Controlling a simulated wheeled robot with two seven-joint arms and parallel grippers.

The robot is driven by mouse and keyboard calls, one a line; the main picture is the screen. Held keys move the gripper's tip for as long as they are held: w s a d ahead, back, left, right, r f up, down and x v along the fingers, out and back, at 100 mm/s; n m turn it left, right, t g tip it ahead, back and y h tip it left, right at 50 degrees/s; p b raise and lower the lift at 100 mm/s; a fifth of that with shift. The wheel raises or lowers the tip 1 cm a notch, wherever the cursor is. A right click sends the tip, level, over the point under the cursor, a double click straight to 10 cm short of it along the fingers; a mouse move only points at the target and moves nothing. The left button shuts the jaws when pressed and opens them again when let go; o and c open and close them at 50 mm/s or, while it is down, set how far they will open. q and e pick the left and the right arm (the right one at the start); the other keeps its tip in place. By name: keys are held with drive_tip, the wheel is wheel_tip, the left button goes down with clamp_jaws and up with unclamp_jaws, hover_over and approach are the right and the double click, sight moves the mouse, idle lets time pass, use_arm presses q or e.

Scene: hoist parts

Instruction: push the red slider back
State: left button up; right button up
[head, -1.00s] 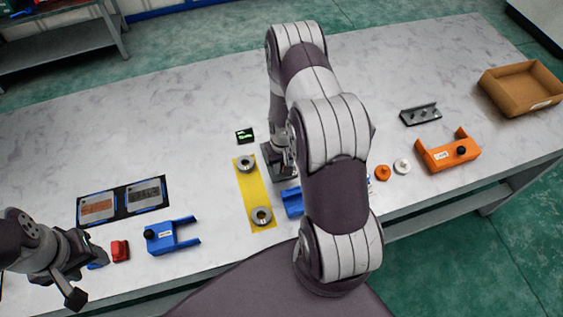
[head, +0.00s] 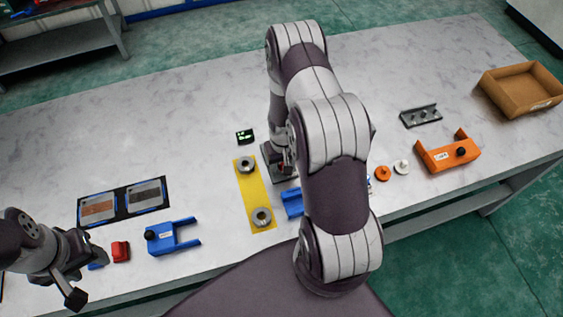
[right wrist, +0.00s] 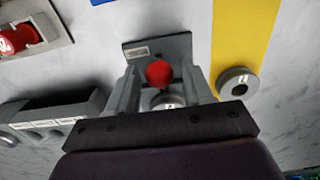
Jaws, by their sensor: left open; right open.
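In the right wrist view a round red knob (right wrist: 159,73), which looks like the red slider, shows at a grey fixture with an upright labelled plate (right wrist: 176,48). A pale metal disc (right wrist: 166,101) sits just below the knob in that picture. My right gripper (right wrist: 160,82) is open, with one finger on each side of the knob; I cannot tell if it touches. In the head view the grey fixture base (head: 280,176) is mostly hidden by my right arm. My left gripper (head: 86,279) is open at the front left, near a red block (head: 121,251).
A yellow strip (head: 252,190) with two metal rings lies left of the fixture. A blue bracket (head: 172,237) and a dark two-panel mat (head: 121,203) lie farther left. An orange bracket (head: 447,155) and a cardboard tray (head: 500,99) are at right. The table's back middle is clear.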

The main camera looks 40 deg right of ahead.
drive_tip(key=shift+r+p, duration=2.45)
drive_tip(key=shift+r, duration=0.85)
